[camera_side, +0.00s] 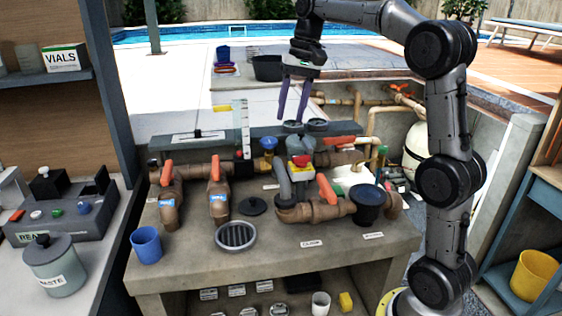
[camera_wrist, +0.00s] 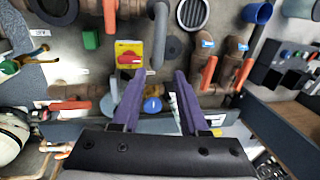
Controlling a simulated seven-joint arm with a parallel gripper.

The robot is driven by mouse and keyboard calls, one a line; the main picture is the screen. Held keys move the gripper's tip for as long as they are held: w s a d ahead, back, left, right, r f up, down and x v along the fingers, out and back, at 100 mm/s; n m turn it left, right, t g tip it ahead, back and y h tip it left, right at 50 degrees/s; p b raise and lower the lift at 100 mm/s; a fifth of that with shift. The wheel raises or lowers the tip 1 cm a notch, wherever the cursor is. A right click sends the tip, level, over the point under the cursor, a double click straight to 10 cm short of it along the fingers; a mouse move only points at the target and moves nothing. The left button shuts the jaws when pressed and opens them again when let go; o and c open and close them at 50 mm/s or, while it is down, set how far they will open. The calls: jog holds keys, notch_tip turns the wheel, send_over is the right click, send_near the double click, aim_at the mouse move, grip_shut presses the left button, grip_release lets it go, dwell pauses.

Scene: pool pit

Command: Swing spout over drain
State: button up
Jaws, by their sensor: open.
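The spout is a grey curved pipe (camera_side: 284,186) in the middle of the bench, and it also shows in the wrist view (camera_wrist: 160,30). The drain is a round slotted grate (camera_side: 236,236) near the bench front, and its ring shows at the top of the wrist view (camera_wrist: 192,12). In the side view the drain lies to the left of the spout and nearer the front, apart from it. My gripper (camera_side: 291,118) points down above the back of the bench, its purple fingers apart and empty. The fingers also show in the wrist view (camera_wrist: 160,75).
Brown pipes with orange-handled valves (camera_side: 218,198) stand left of the spout. A black disc (camera_side: 252,205) lies between them and the spout. A red-and-yellow part (camera_side: 301,162) and a blue knob (camera_side: 268,143) are close behind the spout. A blue cup (camera_side: 147,245) stands front left.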

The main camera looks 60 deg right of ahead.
aim_at(280, 164)
jog(key=f, duration=0.4)
jog(key=w+a+f, duration=0.1)
jog(key=f, duration=0.8)
jog(key=shift+w+a+f, duration=0.3)
jog(key=shift+w+a, duration=0.05)
jog(key=shift+w, duration=0.05)
grip_shut()
jog(key=shift+r, duration=0.1)
dwell(0.7)
